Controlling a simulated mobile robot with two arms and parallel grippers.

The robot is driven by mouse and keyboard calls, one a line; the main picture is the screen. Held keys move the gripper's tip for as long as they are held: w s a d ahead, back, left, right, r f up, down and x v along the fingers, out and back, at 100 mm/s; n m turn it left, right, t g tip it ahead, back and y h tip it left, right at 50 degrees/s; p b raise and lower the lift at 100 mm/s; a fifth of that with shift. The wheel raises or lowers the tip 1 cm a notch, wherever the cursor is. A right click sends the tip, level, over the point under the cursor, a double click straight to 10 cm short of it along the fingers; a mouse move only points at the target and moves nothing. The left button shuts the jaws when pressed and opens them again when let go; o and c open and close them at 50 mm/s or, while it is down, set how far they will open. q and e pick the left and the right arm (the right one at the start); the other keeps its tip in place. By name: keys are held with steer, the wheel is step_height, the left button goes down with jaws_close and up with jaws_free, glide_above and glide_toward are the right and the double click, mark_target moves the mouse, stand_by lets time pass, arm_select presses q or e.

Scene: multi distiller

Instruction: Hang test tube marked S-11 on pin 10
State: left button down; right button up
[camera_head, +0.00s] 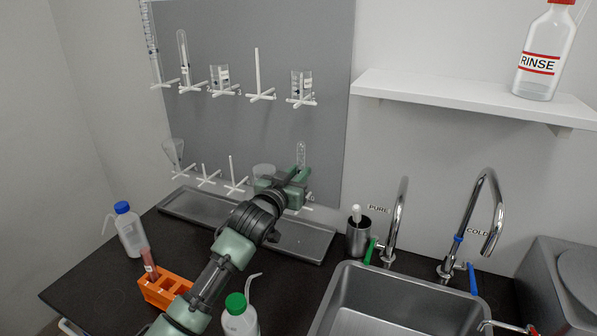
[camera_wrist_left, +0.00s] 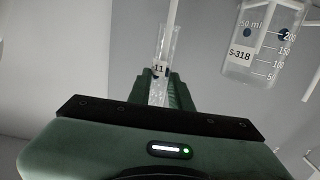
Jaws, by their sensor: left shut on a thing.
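My left gripper (camera_head: 296,176) is at the lower right of the grey pegboard, shut on a clear test tube (camera_head: 301,154). In the left wrist view the tube (camera_wrist_left: 166,45) stands between the green fingers (camera_wrist_left: 160,90) of that gripper, with a label whose visible part reads 11. A white rod (camera_wrist_left: 173,14) shows at the tube's upper end; I cannot tell whether it is inside or behind it. Bare white pins stand in the lower row (camera_head: 233,171) and upper row (camera_head: 258,70). My right gripper is not in view.
A beaker (camera_head: 264,170) hangs just left of the gripper. Glassware hangs on the upper row. A metal tray (camera_head: 310,240) lies below. An orange rack (camera_head: 165,288), green-capped bottle (camera_head: 240,318) and sink (camera_head: 400,300) are nearby.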

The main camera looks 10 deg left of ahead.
arm_select(q)
steer(key=shift+s+f+b, duration=0.15)
steer(key=shift+f+b, duration=0.95)
steer(key=shift+f, duration=1)
steer(key=shift+w+f, duration=0.25)
steer(key=shift+f, duration=0.1)
steer(key=shift+s+r, duration=0.1)
steer(key=shift+r, duration=0.05)
steer(key=c, duration=1.2)
jaws_free()
steer(key=shift+r, duration=0.15)
